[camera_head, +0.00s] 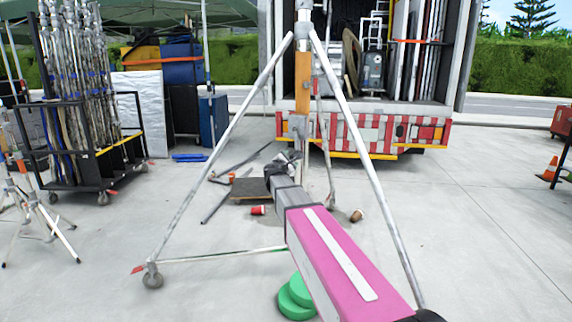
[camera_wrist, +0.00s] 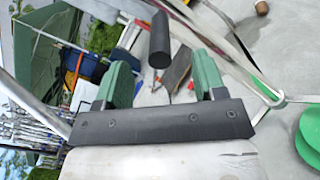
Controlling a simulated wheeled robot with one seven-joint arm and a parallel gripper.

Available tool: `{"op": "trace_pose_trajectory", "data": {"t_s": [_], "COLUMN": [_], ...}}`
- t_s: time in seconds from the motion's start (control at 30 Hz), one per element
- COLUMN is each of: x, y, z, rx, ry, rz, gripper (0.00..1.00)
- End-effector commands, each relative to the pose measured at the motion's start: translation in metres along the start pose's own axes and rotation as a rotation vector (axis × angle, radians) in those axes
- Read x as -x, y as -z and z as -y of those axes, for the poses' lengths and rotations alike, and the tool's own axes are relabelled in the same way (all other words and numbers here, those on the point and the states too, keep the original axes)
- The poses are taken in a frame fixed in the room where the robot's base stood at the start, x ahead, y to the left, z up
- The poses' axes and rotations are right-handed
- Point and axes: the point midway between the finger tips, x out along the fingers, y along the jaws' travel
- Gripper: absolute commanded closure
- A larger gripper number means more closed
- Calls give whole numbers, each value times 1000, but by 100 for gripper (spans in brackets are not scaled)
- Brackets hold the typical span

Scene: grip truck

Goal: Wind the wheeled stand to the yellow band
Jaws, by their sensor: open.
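The wheeled stand (camera_head: 360,148) stands upright in front of me in the head view, with white splayed legs and a caster at the lower left. An orange-yellow band (camera_head: 303,75) shows on its centre column. My gripper (camera_head: 284,163) is at the end of my pink and grey arm, close to the column at mid height. In the wrist view, my gripper (camera_wrist: 163,78) is open, with two green pads apart. A dark cylinder, apparently the stand's crank handle (camera_wrist: 159,40), lies ahead of the gap between the pads. I cannot tell whether anything touches it.
Green round weights (camera_head: 297,298) lie on the floor below my arm. Red-brown cups (camera_head: 258,210) and a low dolly (camera_head: 248,189) are near the stand's base. A truck (camera_head: 375,133) is behind. A cart of poles (camera_head: 103,185) stands left.

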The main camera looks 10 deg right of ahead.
Motion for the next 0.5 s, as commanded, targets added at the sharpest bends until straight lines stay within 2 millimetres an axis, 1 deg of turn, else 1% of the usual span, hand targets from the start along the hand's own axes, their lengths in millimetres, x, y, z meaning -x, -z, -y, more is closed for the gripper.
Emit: {"op": "trace_pose_trajectory", "data": {"t_s": [0.03, 0.2, 0.33, 0.5], "x": [-9, -31, -44, -55], "y": [1, 1, 1, 1], "z": [-1, -1, -1, -1], "rx": [0, 0, 0, 0], "ry": [0, 1, 0, -1], "rz": [0, 1, 0, -1], "gripper": [36, 36, 36, 36]}}
